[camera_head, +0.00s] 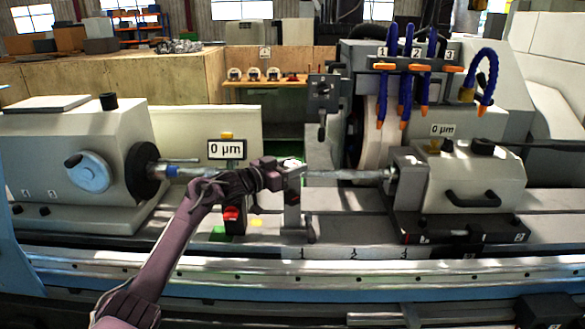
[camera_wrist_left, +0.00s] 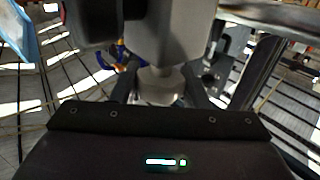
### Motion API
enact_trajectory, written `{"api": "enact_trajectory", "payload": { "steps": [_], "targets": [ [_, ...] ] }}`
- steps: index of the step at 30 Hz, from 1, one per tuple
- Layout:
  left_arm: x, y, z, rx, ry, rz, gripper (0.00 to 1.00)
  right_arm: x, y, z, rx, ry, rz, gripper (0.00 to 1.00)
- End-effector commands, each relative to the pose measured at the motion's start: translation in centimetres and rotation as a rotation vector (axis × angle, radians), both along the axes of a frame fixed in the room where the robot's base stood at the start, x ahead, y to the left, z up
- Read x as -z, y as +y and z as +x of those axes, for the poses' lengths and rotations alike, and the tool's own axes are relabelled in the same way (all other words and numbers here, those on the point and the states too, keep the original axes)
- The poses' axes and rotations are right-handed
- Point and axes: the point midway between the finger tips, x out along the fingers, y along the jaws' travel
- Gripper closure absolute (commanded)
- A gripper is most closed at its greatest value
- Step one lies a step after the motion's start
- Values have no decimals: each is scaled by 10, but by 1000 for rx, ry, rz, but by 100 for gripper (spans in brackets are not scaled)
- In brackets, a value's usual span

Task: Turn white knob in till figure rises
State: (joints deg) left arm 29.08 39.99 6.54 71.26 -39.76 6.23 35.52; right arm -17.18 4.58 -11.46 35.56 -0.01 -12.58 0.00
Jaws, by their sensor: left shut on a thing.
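My left gripper (camera_head: 282,168) reaches in from the left to the grey upright fixture (camera_head: 292,190) near the middle of the machine bed. In the left wrist view its two dark fingers (camera_wrist_left: 160,88) are shut on a pale, whitish knob (camera_wrist_left: 160,82) below a grey block (camera_wrist_left: 170,35). The fingers hide part of the knob. A display reading "0 µm" (camera_head: 226,150) stands just left of the gripper. My right gripper is not in view.
A thin shaft (camera_head: 345,175) runs beside the gripper toward the right-hand unit (camera_head: 470,175). The left headstock (camera_head: 70,140) has a pale blue round dial (camera_head: 88,171). Blue hoses with orange nozzles (camera_head: 405,70) hang by the grinding wheel (camera_head: 375,130). The front rail (camera_head: 200,265) is clear.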

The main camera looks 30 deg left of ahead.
Motion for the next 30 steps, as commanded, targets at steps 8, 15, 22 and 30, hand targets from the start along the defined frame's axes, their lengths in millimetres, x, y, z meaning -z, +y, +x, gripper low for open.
{"api": "enact_trajectory", "payload": {
  "steps": [8, 15, 22, 30],
  "targets": [
    [0, 0, 0, 13, -1, 2, 82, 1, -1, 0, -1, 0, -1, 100],
    [0, 0, 0, 12, -1, 2, 53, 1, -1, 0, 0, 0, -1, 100],
    [0, 0, 0, 12, -1, 2, 38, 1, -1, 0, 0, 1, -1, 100],
    [2, 3, -7, 11, -1, 2, 38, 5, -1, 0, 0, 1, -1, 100]
  ]
}}
